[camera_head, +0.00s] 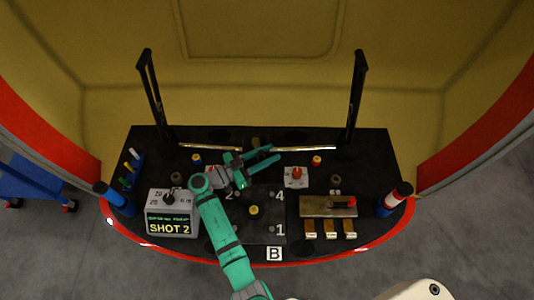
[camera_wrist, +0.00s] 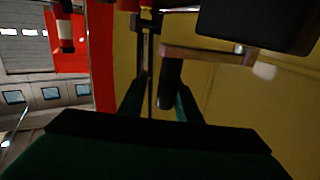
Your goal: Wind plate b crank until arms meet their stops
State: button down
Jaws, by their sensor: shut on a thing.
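My gripper (camera_head: 274,153) reaches over the back middle of the black deck in the head view. In the wrist view its two teal fingers flank a dark round crank handle (camera_wrist: 171,86), and they are shut on it. The handle hangs from a pale flat crank bar (camera_wrist: 208,53). In the head view my gripper mostly hides the crank. Two black arms, the left one (camera_head: 152,95) and the right one (camera_head: 356,95), stand nearly upright at the back. The plate marked B (camera_head: 262,230) lies in front, with numbers at its corners. I cannot tell whether the arms touch any stops.
A grey box reading SHOT 2 (camera_head: 172,212) stands left of the plate. Blue posts stand at both deck ends, the left one (camera_head: 113,197) and the right one (camera_head: 392,199). A yellow wall closes the back.

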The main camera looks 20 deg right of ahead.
jog(key=shift+s+f, duration=0.25)
jog(key=shift+s, duration=0.3)
jog(key=c, duration=1.6)
grip_release()
jog(key=shift+r, duration=0.1)
jog(key=s+a+r, duration=0.1)
jog(key=s+r, duration=0.3)
jog(key=s+a+r, duration=0.2)
jog(key=s+r, duration=0.2)
jog(key=s+a+r, duration=0.2)
jog(key=s+r, duration=0.2)
jog(key=r, duration=0.1)
jog(key=shift+s, duration=0.35)
